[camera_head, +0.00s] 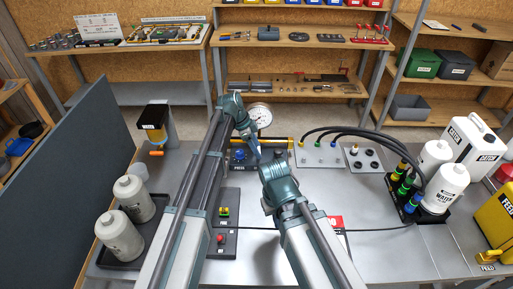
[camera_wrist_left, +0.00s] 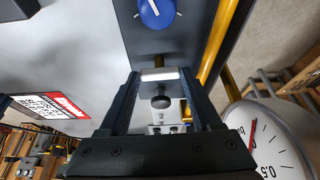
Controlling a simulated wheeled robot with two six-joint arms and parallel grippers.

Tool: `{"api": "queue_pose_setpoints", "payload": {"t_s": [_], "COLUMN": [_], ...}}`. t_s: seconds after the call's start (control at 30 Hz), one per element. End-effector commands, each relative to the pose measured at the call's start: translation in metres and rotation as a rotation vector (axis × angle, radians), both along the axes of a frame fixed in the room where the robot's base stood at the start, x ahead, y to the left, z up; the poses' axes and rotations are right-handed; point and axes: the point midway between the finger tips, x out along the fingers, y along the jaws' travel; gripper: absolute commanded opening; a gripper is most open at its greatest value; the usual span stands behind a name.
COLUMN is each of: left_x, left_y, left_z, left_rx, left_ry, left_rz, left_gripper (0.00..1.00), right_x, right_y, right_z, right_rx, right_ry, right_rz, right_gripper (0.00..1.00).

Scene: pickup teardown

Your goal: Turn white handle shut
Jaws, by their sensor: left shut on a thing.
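The white handle (camera_wrist_left: 160,74) is a short block with a white stripe across it. In the left wrist view it lies between the fingertips of my left gripper (camera_wrist_left: 160,80), which is shut on it. A dark round knob (camera_wrist_left: 160,102) shows between the fingers. In the head view my left gripper (camera_head: 254,147) points down at the panel beside the pressure gauge (camera_head: 259,115), and the handle cannot be made out there. My right arm's wrist (camera_head: 278,182) is just right of it, with its fingers hidden.
A blue knob (camera_head: 239,156) with a white mark sits close to the handle; it also shows in the left wrist view (camera_wrist_left: 156,11). A yellow pipe (camera_wrist_left: 216,42) and the gauge face (camera_wrist_left: 270,143) are close by. Bottles (camera_head: 119,236) stand at left, hoses (camera_head: 345,132) at right.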

Motion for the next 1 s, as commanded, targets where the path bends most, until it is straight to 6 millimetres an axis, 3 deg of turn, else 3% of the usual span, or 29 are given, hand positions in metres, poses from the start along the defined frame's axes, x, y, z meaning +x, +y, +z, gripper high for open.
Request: {"api": "queue_pose_setpoints", "payload": {"t_s": [0.73, 0.77, 0.9, 1.0], "left_x": [0.0007, 0.0007, 0.0007, 0.0010], "left_y": [0.0005, 0.0005, 0.0004, 0.0003], "left_z": [-0.0002, -0.0002, -0.0002, -0.0001], "left_rx": [0.002, 0.002, 0.002, 0.001], "left_ry": [0.000, 0.000, -0.001, -0.001], "left_rz": [-0.081, -0.081, -0.080, -0.080], "left_gripper": [0.09, 0.67, 0.92, 0.95], "right_x": [0.0000, 0.0000, 0.0000, 0.0000], "right_y": [0.0000, 0.0000, 0.0000, 0.0000], "right_z": [0.0000, 0.0000, 0.0000, 0.0000], "right_rx": [0.000, 0.000, 0.000, 0.000], "right_ry": [0.000, 0.000, 0.000, 0.000], "right_rz": [0.000, 0.000, 0.000, 0.000], "right_gripper": [0.00, 0.00, 0.00, 0.00]}}
